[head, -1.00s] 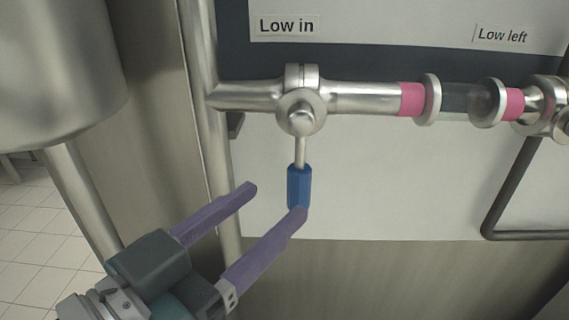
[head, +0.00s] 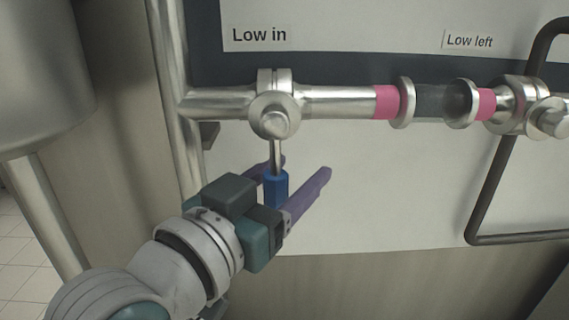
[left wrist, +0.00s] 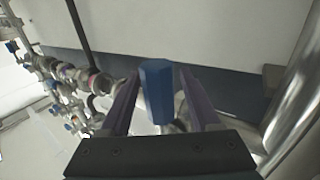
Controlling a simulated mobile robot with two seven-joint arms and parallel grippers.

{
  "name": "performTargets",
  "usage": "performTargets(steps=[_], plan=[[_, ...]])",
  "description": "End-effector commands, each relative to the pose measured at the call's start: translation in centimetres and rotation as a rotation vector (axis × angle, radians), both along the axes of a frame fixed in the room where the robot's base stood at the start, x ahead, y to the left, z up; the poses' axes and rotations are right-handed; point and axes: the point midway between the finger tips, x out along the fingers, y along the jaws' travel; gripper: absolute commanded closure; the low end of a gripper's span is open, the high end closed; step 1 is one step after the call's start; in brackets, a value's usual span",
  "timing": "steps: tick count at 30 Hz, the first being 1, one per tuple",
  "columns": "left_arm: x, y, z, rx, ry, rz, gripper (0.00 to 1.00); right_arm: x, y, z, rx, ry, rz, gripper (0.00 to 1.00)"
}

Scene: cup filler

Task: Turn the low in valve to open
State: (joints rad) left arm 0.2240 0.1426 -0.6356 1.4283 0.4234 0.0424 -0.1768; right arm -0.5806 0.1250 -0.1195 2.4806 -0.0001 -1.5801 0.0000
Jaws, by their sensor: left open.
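The low in valve (head: 274,117) sits on the horizontal steel pipe under the "Low in" label (head: 259,36). Its lever hangs straight down and ends in a blue handle (head: 276,188). My left gripper (head: 302,166) is open around the handle, with one purple finger on each side. In the left wrist view the blue handle (left wrist: 157,90) stands between the two fingers, with gaps visible beside it. The lower part of the handle is hidden behind the gripper body in the head view. My right gripper is not in view.
A pipe with pink bands (head: 388,102) and a sight glass (head: 436,103) runs right to the low left valve (head: 521,106). A dark bent rod (head: 487,193) hangs there. A steel tank (head: 45,75) and a vertical pipe (head: 172,60) stand at left.

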Motion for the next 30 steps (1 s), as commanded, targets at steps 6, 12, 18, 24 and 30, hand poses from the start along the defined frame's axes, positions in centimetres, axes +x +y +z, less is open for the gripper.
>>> performTargets(steps=[6,12,18,24,30], plan=[[-0.03,0.03,-0.01,0.0,0.0,0.0,0.56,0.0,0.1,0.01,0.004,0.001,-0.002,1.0],[-0.04,0.04,-0.02,0.001,-0.001,0.0,0.79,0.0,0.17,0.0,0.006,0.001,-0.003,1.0],[-0.04,0.05,-0.02,0.001,-0.001,0.0,1.0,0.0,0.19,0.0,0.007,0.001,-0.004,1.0],[-0.04,0.05,-0.02,0.001,-0.001,0.0,1.0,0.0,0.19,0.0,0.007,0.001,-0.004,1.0],[-0.04,0.05,-0.03,0.001,-0.001,0.0,1.0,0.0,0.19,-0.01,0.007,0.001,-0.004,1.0]])
